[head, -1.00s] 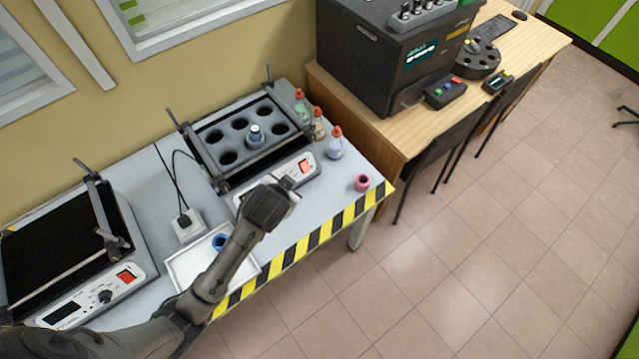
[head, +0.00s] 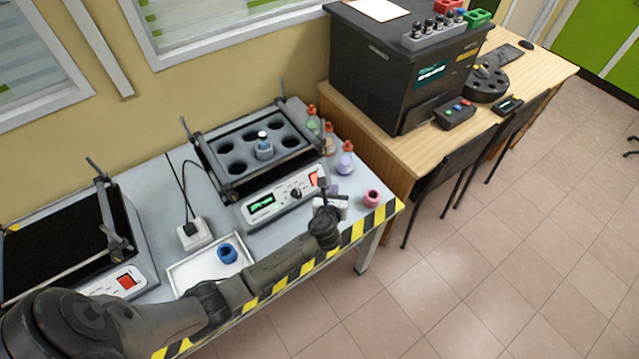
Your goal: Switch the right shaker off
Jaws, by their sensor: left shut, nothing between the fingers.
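The right shaker (head: 284,205) stands on the grey bench with a black rack of round holes on top. One hole holds a small bottle with a blue band (head: 264,146). Its front panel shows a lit green display (head: 262,203), a dark knob (head: 296,193) and a red switch (head: 313,179) at the right end. My left gripper (head: 323,184) is shut and empty, just to the right of the red switch and in front of the panel. I cannot tell whether it touches the switch. My right gripper is not in view.
The left shaker (head: 128,281) is partly behind my left arm. Red-capped bottles (head: 346,164) stand right of the right shaker. A power socket (head: 194,233) sits between the shakers.

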